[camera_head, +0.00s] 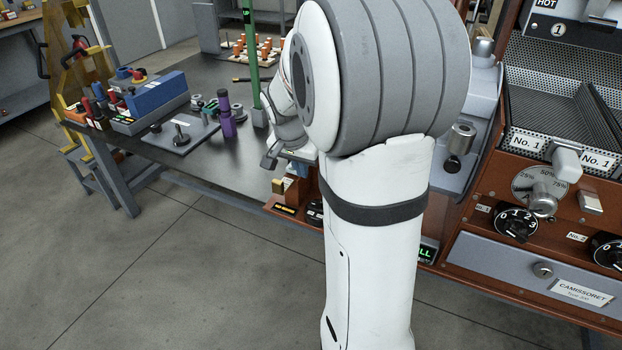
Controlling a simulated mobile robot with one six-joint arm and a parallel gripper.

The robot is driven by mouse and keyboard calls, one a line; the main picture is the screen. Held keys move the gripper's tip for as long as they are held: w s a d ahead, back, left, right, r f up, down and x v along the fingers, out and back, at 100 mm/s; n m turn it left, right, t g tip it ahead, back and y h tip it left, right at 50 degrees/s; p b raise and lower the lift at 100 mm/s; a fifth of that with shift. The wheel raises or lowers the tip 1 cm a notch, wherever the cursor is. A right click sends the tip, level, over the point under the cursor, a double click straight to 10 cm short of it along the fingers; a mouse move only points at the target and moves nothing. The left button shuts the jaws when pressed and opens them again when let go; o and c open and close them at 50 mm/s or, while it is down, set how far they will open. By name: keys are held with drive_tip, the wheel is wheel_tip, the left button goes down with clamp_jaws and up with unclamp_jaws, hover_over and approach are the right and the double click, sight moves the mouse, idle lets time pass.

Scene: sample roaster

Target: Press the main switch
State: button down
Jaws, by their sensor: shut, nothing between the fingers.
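My gripper (270,160) is at the end of my white and grey arm, in the middle of the picture. Its fingers are together and hold nothing. They point down and to the left, just above the left end of the roaster's wooden front panel (273,206). A small brass-coloured part (278,186) and a black label with yellow lettering (285,209) show there, below the fingers. A black knob (315,210) is partly behind my arm. I cannot tell which part is the main switch; my arm hides much of this panel.
The roaster's right side has a numbered dial (516,225), a silver knob (543,205), perforated trays (535,100) and a grey drawer (500,272). A dark workbench (185,75) with tools and a green post (251,60) stands behind. The floor at front left is clear.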

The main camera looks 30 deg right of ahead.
drive_tip(key=r, duration=0.1)
drive_tip(key=a+r, duration=0.1)
drive_tip(key=shift+w+a+r, duration=0.1)
drive_tip(key=shift+w+r, duration=0.05)
drive_tip(key=shift+r, duration=0.15)
drive_tip(key=s+a+r+n+y+p, duration=0.1)
drive_tip(key=s+a+r+n+p, duration=0.4)
drive_tip(key=s, duration=0.4)
drive_tip(key=s+a+r+n+t+y+p, duration=0.1)
drive_tip(key=s+a+r+n+p, duration=0.4)
drive_tip(key=s+a+r+p, duration=0.3)
wheel_tip(320, 180, up, 2)
drive_tip(key=shift+s+a+r+n+y+p, duration=0.15)
drive_tip(key=shift+s+n+y+p, duration=0.25)
drive_tip(key=shift+s+p, duration=0.55)
